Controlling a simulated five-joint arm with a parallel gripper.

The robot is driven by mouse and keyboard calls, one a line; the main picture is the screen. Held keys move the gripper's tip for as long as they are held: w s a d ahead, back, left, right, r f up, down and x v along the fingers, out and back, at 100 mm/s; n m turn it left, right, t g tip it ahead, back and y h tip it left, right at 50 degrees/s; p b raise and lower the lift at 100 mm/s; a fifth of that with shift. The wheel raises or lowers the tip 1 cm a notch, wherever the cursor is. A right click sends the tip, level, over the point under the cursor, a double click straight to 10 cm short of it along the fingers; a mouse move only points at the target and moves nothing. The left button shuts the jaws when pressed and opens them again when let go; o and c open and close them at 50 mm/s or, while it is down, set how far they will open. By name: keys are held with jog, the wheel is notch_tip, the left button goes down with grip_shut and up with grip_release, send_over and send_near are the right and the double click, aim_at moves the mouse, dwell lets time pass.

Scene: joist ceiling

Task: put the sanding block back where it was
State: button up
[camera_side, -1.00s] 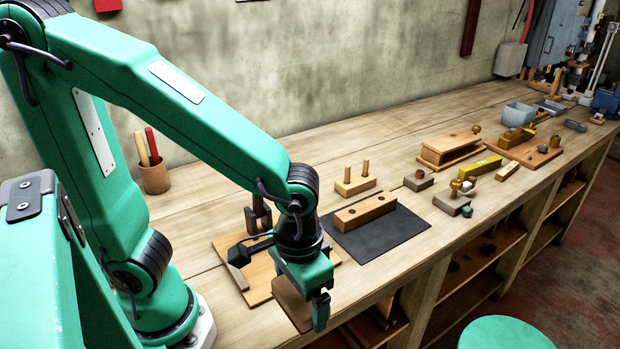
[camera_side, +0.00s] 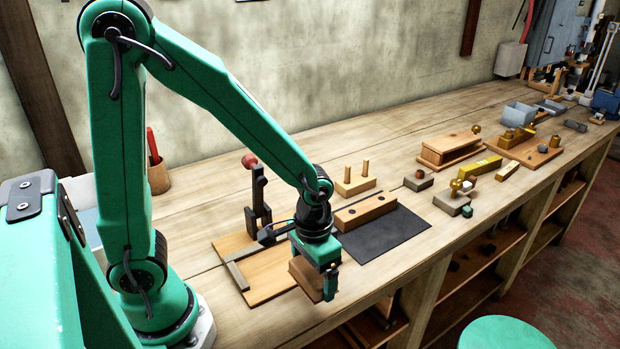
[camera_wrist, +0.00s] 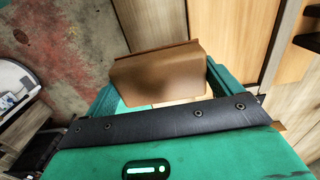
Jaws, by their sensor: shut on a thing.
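The brown sanding block (camera_side: 305,279) is held in my gripper (camera_side: 320,272), near the bench's front edge. One green finger shows in front of it; the other is hidden. The block is at the right front part of the light wooden board (camera_side: 250,268) with the toggle clamp; I cannot tell whether it touches the board. In the wrist view the block (camera_wrist: 160,75) shows a smooth brown face between the green fingers (camera_wrist: 163,88).
The black clamp with a red knob (camera_side: 256,190) stands upright behind my gripper. A drilled wooden block (camera_side: 365,211) lies on a black mat (camera_side: 385,238) to the right. A two-peg block (camera_side: 354,181) stands behind. Several small parts lie further right.

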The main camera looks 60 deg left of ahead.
aim_at(313, 284)
jog(key=shift+f, duration=2)
jog(key=shift+f, duration=0.6)
jog(key=o, duration=0.7)
jog(key=shift+r, duration=0.15)
jog(key=shift+r, duration=6.5)
